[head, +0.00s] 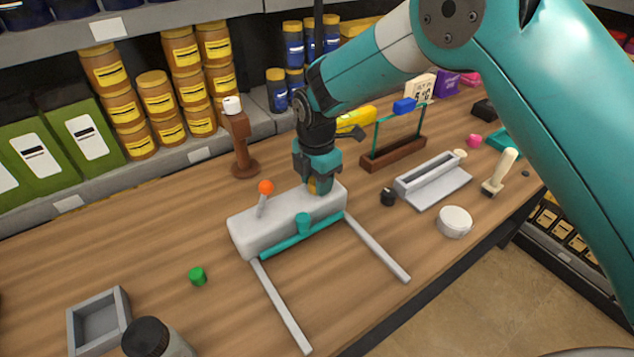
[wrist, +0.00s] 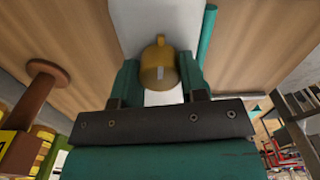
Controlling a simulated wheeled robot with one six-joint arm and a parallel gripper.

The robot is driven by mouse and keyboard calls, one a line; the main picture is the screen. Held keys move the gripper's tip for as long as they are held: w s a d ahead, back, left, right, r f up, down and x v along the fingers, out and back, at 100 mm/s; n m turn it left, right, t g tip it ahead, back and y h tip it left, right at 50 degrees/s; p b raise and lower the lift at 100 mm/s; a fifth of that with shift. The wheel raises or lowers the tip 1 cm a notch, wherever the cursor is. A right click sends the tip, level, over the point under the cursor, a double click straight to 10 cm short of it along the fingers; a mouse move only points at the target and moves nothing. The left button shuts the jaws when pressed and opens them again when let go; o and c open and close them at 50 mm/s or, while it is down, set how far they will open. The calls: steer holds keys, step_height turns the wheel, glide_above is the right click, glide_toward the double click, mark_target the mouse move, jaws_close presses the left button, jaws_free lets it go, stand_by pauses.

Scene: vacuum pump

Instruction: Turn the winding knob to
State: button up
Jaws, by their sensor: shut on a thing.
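The vacuum pump is a pale grey block (head: 262,228) on the wooden table. It has a lever with an orange ball (head: 265,187), a teal bar (head: 300,237) with a short teal post along its front, and two grey rails towards the front edge. The winding knob, yellow and round with a small tab, is on the block's top at its right end; it shows in the wrist view (wrist: 157,68). My gripper (wrist: 160,85) points down over it, shut on the knob with one finger on each side. In the head view my gripper (head: 318,185) hides most of the knob.
A brown stand with a white top (head: 238,140) is behind the pump. A black knob (head: 388,197), a grey trough (head: 430,180) and a white disc (head: 454,222) lie right.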

steer(key=m+b, duration=0.1)
steer(key=m, duration=0.4)
steer(key=shift+m, duration=0.3)
steer(key=m, duration=0.4)
steer(key=shift+w+b, duration=0.1)
steer(key=shift+b, duration=0.25)
steer(key=m, duration=0.5)
steer(key=shift+m, duration=0.4)
steer(key=m, duration=0.5)
steer(key=shift+r+m+b, duration=0.1)
steer(key=shift+m+b, duration=0.2)
steer(key=shift+b, duration=0.1)
steer(key=m, duration=1.9)
steer(key=shift+m, duration=0.4)
